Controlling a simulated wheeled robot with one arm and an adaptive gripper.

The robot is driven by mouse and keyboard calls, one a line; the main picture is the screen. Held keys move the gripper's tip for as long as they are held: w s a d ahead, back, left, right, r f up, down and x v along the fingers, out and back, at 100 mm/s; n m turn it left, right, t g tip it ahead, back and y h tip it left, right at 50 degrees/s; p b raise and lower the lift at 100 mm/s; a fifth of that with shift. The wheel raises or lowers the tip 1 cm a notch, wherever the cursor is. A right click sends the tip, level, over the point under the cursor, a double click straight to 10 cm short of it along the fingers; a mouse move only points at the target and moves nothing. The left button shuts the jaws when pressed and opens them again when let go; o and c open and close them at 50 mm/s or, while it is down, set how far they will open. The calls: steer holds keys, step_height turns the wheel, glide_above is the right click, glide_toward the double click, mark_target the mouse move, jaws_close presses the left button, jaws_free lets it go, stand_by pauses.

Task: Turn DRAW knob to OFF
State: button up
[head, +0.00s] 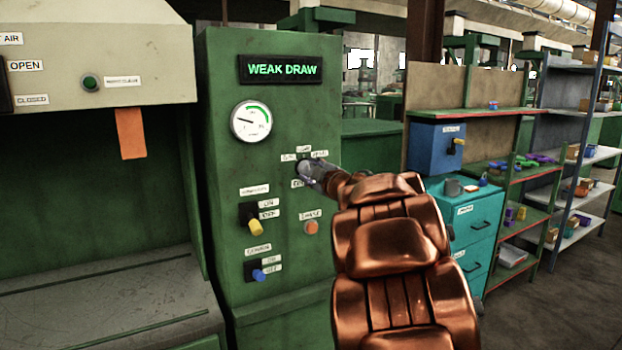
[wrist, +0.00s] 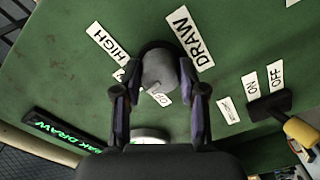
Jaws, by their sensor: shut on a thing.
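The DRAW knob (wrist: 158,72) is a grey round knob on the green panel, with labels around it. In the wrist view the DRAW label (wrist: 190,38) is at its upper right, the HIGH label (wrist: 108,41) at its upper left, and a partly covered label reading OFF (wrist: 158,97) just below it. My gripper (wrist: 159,84) has a finger on each side of the knob and is shut on it. In the head view my gripper (head: 314,173) covers most of the knob. I cannot tell which label the knob points to.
The green cabinet (head: 225,110) carries a WEAK DRAW display (head: 281,69) and a round gauge (head: 251,121). Below the knob are a yellow ON/OFF lever (head: 254,225), a blue lever (head: 261,274) and an orange button (head: 311,228). Teal drawers (head: 475,225) stand at right.

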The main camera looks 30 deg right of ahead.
steer(key=shift+n+b, duration=1.7)
steer(key=shift+n, duration=1.5)
steer(key=o, duration=1.2)
steer(key=shift+c, duration=0.2)
steer(key=shift+s, duration=0.1)
steer(key=s+a, duration=0.1)
steer(key=s, duration=1)
steer(key=shift+s, duration=0.4)
